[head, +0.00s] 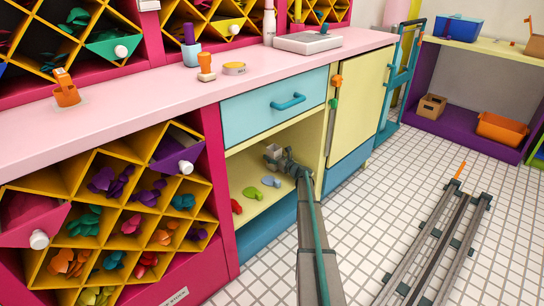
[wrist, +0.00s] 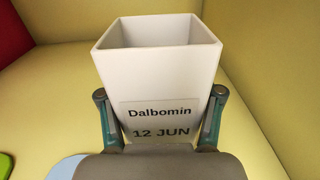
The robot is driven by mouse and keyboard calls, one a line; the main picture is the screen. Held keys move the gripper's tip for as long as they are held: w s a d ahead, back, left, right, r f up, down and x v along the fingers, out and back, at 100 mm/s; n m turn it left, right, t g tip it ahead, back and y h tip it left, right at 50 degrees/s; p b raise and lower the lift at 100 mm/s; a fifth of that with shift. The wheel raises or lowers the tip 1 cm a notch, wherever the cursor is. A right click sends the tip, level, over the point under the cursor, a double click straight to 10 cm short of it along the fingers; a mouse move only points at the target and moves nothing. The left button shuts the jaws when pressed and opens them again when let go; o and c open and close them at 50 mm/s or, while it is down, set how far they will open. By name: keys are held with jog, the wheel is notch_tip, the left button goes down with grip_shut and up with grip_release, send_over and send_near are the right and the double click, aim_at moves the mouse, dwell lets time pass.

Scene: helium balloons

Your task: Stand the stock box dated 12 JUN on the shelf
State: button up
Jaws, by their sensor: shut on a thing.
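The stock box (wrist: 158,70) is white, square and open at the top, with a label reading Dalbomin, 12 JUN. My gripper (wrist: 160,125) is shut on it, one finger on each side, and the box looks upright. In the head view the small pale box (head: 272,152) is inside the open compartment below the blue drawer, at my gripper (head: 284,160). The yellow shelf (head: 262,210) is the compartment's floor. The box's base is hidden behind my gripper in the wrist view, so I cannot tell whether it touches the shelf.
Red (head: 236,206), green (head: 252,193) and light blue (head: 271,181) flat pieces lie on the shelf, left of my arm. The blue drawer (head: 262,100) is above the opening. A yellow door (head: 357,95) is to the right. Balloon cubbies (head: 110,205) stand left.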

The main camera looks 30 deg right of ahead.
jog(key=shift+f, duration=0.2)
jog(key=o, duration=1.3)
jog(key=shift+o, duration=0.2)
jog(key=shift+s+f, duration=0.1)
jog(key=shift+s+d+p, duration=0.25)
jog(key=shift+s+d, duration=0.25)
jog(key=shift+s, duration=2.25)
jog(key=shift+s+d+p, duration=0.2)
jog(key=shift+s+d, duration=0.35)
jog(key=shift+s, duration=2.25)
jog(key=shift+s+d+p, duration=0.25)
jog(key=shift+s+d, duration=0.25)
jog(key=shift+s, duration=2.25)
jog(key=shift+a, duration=0.1)
